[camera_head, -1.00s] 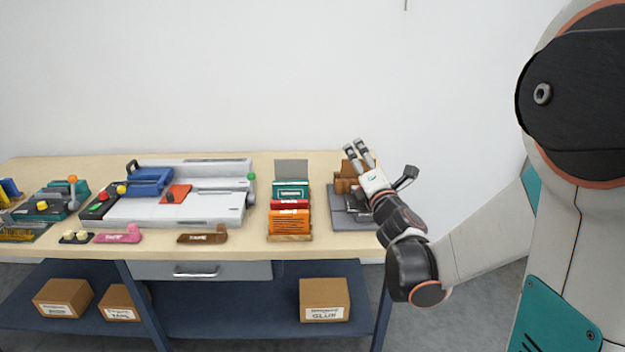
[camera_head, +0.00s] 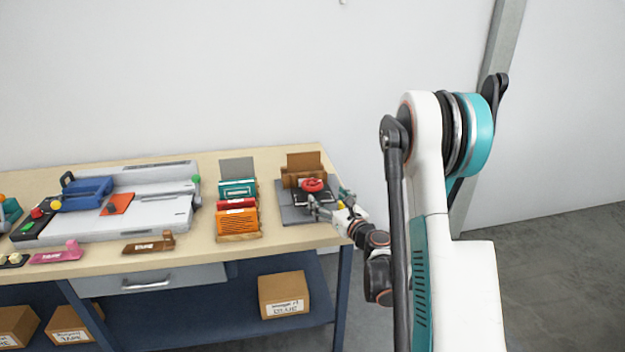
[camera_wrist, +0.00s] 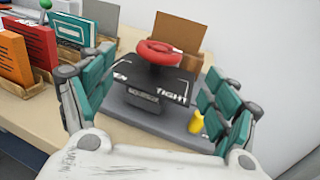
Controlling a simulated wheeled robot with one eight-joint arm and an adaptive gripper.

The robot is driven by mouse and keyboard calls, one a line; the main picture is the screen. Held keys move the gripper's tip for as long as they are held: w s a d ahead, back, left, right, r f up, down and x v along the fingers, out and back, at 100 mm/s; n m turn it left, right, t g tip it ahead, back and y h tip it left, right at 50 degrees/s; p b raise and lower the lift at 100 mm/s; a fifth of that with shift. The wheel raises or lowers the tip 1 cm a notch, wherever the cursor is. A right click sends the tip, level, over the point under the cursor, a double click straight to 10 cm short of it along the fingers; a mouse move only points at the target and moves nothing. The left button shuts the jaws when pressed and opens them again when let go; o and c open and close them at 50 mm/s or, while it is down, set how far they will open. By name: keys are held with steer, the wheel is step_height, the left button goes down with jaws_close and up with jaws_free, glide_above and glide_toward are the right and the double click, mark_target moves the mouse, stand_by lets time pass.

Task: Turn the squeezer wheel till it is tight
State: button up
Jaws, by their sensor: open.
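The squeezer wheel is a red ring (camera_head: 312,185) on top of a small black press at the right end of the bench. In the wrist view the red wheel (camera_wrist: 158,53) sits above a black plate (camera_wrist: 155,80) that bears the word "TIGHT". The press stands on a grey base (camera_head: 294,214). My gripper (camera_head: 330,200) is at the front right of the press, its fingers apart. In the wrist view my open gripper (camera_wrist: 155,95) has one teal finger on each side of the press, with the wheel ahead between them. I see no contact with the wheel.
A yellow piece (camera_wrist: 196,122) stands on the grey base beside the right finger. A brown board (camera_head: 304,162) stands behind the press. Racks of green, red and orange items (camera_head: 237,222) stand to the left. The bench edge is close on the right.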

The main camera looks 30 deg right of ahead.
mark_target(312, 182)
steer(key=w, duration=0.9)
steer(key=shift+w+f, duration=0.1)
steer(key=shift+w, duration=0.65)
steer(key=shift+c, duration=0.6)
steer(key=c, duration=1)
